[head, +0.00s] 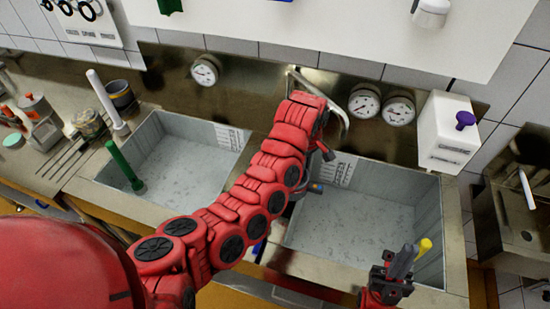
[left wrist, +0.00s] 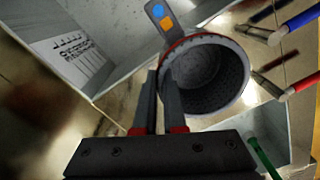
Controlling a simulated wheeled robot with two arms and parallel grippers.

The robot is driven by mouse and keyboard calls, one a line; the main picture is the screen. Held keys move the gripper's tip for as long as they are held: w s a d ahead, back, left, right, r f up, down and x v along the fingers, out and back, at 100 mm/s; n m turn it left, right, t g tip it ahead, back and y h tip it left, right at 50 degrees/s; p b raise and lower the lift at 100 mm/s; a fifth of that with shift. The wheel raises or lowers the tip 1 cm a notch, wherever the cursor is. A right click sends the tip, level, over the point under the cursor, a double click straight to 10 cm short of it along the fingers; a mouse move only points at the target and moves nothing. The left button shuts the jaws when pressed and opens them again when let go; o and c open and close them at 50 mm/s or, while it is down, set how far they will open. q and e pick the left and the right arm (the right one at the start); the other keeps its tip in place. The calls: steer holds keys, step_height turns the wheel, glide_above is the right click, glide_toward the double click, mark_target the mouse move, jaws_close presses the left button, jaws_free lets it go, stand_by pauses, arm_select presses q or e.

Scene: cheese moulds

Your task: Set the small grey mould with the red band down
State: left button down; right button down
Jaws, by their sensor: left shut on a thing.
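The small grey mould (left wrist: 205,75) shows in the left wrist view as a round cup with a perforated inside. A red band runs along its rim, and a grey tag (left wrist: 163,18) with a blue and an orange square sticks out. My left gripper (left wrist: 159,78) is shut on the mould's near wall. In the head view my red left arm hides most of the gripper and mould, above the strip between the two basins. I cannot tell whether the mould touches anything below. My right gripper (head: 398,264) is at the lower right; its finger gap is unclear.
A left basin (head: 190,155) and a right basin (head: 365,220) are set in the metal counter. A green-handled tool (head: 125,165) leans in the left basin. Tools with blue (left wrist: 300,20) and red (left wrist: 303,84) handles lie beside the mould. A white box (head: 450,132) stands at back right.

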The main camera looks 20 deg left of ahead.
arm_select(q)
steer(key=w+a+b, duration=0.2)
steer(key=w+a, duration=0.4)
steer(key=a, duration=0.4)
steer(key=shift+w+f, duration=0.15)
steer(key=shift+f, duration=0.3)
step_height(320, 180, down, 2)
steer(key=shift+a+f+p, duration=0.1)
steer(key=shift+p, duration=0.45)
steer(key=shift+f, duration=0.7)
steer(key=shift+f, duration=0.15)
steer(key=c, duration=1)
jaws_free()
